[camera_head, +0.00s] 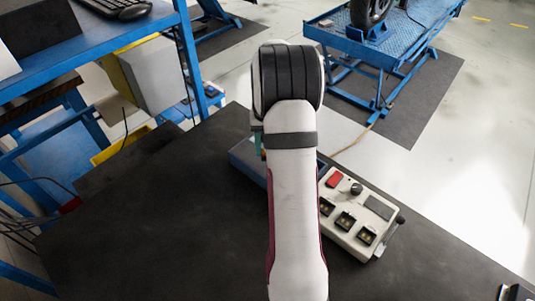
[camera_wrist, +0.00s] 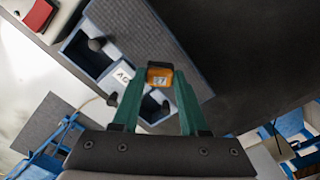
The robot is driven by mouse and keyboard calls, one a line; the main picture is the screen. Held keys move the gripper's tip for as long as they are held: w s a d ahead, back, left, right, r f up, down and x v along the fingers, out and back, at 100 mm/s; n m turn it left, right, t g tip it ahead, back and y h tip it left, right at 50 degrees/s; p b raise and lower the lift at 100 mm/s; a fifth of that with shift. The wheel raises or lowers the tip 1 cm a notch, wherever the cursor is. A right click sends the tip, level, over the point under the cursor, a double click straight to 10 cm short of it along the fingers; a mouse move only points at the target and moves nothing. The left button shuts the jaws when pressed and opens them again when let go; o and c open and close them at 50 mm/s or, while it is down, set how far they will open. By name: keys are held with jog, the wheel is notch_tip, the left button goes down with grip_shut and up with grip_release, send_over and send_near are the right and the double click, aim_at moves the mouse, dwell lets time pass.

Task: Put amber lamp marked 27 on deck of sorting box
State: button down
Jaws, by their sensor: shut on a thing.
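The amber lamp (camera_wrist: 159,79), with a dark number that looks like 27, is between the green fingertips of my gripper (camera_wrist: 160,84) in the wrist view. My gripper is shut on it. The blue sorting box (camera_wrist: 75,45) lies beyond the lamp, with a grey ribbed deck (camera_wrist: 150,28) and open compartments holding dark round-ended things. A white label, apparently reading AG, sits between compartments. The lamp appears in front of the box near the deck's edge; its height above is unclear. In the head view, my arm hides the lamp and most of the box (camera_head: 246,160).
A pale control box (camera_head: 350,212) with a red switch and a black knob stands right of the sorting box on the dark table (camera_head: 180,215). The table is clear at left. A blue shelf frame (camera_head: 190,55) stands at the left; a blue lift (camera_head: 390,45) stands behind.

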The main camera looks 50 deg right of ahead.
jog(key=shift+f, duration=1.45)
jog(key=shift+f, duration=0.15)
jog(key=shift+c, duration=2.2)
grip_release()
